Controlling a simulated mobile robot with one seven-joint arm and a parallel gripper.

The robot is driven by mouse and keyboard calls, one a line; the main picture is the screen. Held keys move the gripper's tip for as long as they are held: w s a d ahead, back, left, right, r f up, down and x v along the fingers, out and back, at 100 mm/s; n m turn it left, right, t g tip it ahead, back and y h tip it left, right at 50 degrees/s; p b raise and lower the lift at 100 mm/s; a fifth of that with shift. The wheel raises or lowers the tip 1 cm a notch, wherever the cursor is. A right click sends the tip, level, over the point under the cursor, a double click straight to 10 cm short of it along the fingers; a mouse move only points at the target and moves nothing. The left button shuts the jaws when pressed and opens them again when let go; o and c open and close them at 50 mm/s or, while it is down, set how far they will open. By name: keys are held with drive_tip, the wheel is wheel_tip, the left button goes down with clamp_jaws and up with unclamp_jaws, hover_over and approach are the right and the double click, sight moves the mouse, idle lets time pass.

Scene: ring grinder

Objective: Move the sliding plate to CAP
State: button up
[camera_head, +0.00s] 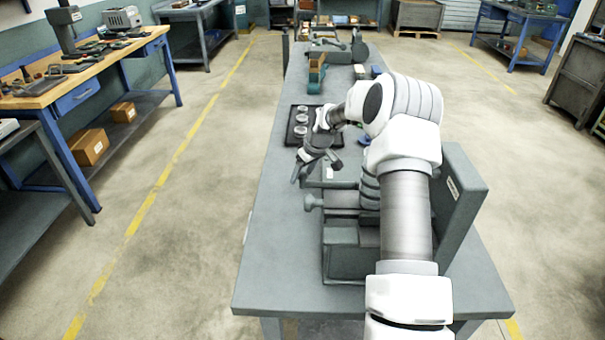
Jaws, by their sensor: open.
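The grey grinder machine (345,258) stands on the near part of the central bench, partly hidden by my arm. A round knob (309,202) on a horizontal shaft sticks out of its left side. Just beyond is a low grey part with a small white label (330,173); I cannot tell whether it is the sliding plate. No CAP marking is readable. My gripper (317,170) is open, pointing down just above and left of the labelled part, with nothing visible between its fingers. Whether it touches anything is unclear.
A black tray (291,138) with several light rings lies beyond my gripper. Brown and green blocks (316,75) and another grey device (325,47) stand farther back. The bench's left strip (275,220) is clear. An upright grey panel (462,205) rises right of my arm.

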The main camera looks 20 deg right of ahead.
drive_tip(key=shift+f, duration=0.15)
drive_tip(key=shift+c, duration=0.4)
clamp_jaws()
drive_tip(key=shift+w, duration=0.1)
idle(0.9)
